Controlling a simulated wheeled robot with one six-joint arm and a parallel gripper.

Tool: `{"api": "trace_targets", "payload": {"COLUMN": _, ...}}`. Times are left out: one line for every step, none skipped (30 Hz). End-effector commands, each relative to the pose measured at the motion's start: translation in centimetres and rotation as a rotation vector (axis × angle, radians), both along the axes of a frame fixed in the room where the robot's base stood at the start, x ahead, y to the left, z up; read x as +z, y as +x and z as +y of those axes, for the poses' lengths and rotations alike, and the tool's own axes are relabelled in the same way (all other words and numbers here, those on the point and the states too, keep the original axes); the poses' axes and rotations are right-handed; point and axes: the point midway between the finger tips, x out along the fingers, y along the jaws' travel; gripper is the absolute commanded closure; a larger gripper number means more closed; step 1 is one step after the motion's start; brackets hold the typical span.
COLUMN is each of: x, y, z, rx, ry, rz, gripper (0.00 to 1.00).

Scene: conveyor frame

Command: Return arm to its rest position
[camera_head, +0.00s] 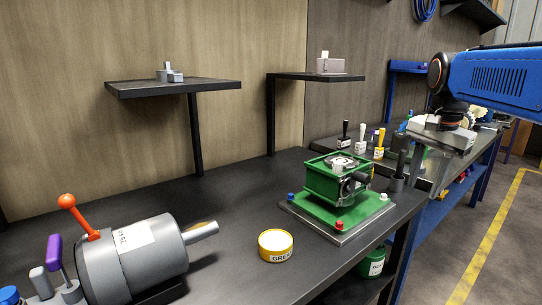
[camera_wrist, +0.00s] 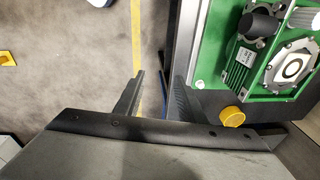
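My gripper (camera_wrist: 160,70) shows in the wrist view with its two dark fingers apart and nothing between them. In the head view my blue arm comes in from the right edge, and my gripper (camera_head: 428,165) points down beside the bench's right edge. It is right of the green gearbox (camera_head: 328,183), which stands on a green plate with a grey rim. In the wrist view the gearbox (camera_wrist: 264,53) lies right of the fingers, apart from them. Part of the bench behind my gripper is hidden.
The dark workbench (camera_head: 235,175) holds a yellow grease tin (camera_head: 275,245) and a grey motor (camera_head: 135,255). Two raised shelves (camera_head: 200,90) stand at the back. Several small coloured-handled items stand behind the gearbox. The floor (camera_head: 445,250) at the right is open, with a yellow line.

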Motion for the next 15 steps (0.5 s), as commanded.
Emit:
{"api": "trace_targets", "payload": {"x": -0.8, "y": -1.5, "z": 0.9, "rx": 0.058, "ry": -0.010, "rz": -0.015, "gripper": 0.64}}
{"api": "trace_targets", "payload": {"x": -1.4, "y": -2.3, "z": 1.3, "rx": 0.094, "ry": -0.016, "rz": -0.021, "gripper": 0.64}}
{"api": "trace_targets", "payload": {"x": -2.2, "y": -3.3, "z": 1.8, "rx": 0.142, "ry": -0.026, "rz": -0.034, "gripper": 0.64}}
{"api": "trace_targets", "payload": {"x": -2.7, "y": -4.0, "z": 2.2, "rx": 0.178, "ry": -0.033, "rz": -0.043, "gripper": 0.64}}
{"api": "trace_targets", "payload": {"x": -3.3, "y": -4.8, "z": 2.6, "rx": 0.215, "ry": -0.040, "rz": -0.052, "gripper": 0.64}}
{"api": "trace_targets", "payload": {"x": -4.2, "y": -5.8, "z": 3.1, "rx": 0.263, "ry": -0.050, "rz": -0.064, "gripper": 0.64}}
{"api": "trace_targets", "payload": {"x": -4.8, "y": -6.6, "z": 3.5, "rx": 0.298, "ry": -0.057, "rz": -0.072, "gripper": 0.64}}
{"api": "trace_targets", "payload": {"x": -5.5, "y": -7.3, "z": 3.8, "rx": 0.334, "ry": -0.066, "rz": -0.082, "gripper": 0.64}}
{"api": "trace_targets", "payload": {"x": -6.4, "y": -8.3, "z": 4.2, "rx": 0.382, "ry": -0.077, "rz": -0.094, "gripper": 0.64}}
{"api": "trace_targets", "payload": {"x": -7.1, "y": -9.0, "z": 4.6, "rx": 0.417, "ry": -0.085, "rz": -0.102, "gripper": 0.64}}
{"api": "trace_targets", "payload": {"x": -7.8, "y": -9.8, "z": 4.9, "rx": 0.453, "ry": -0.094, "rz": -0.110, "gripper": 0.64}}
{"api": "trace_targets", "payload": {"x": -8.8, "y": -10.8, "z": 5.2, "rx": 0.501, "ry": -0.106, "rz": -0.122, "gripper": 0.64}}
{"api": "trace_targets", "payload": {"x": -9.6, "y": -11.5, "z": 5.5, "rx": 0.536, "ry": -0.115, "rz": -0.131, "gripper": 0.64}}
{"api": "trace_targets", "payload": {"x": -10.4, "y": -12.3, "z": 5.8, "rx": 0.571, "ry": -0.125, "rz": -0.139, "gripper": 0.64}}
{"api": "trace_targets", "payload": {"x": -11.4, "y": -13.2, "z": 6.1, "rx": 0.618, "ry": -0.138, "rz": -0.150, "gripper": 0.64}}
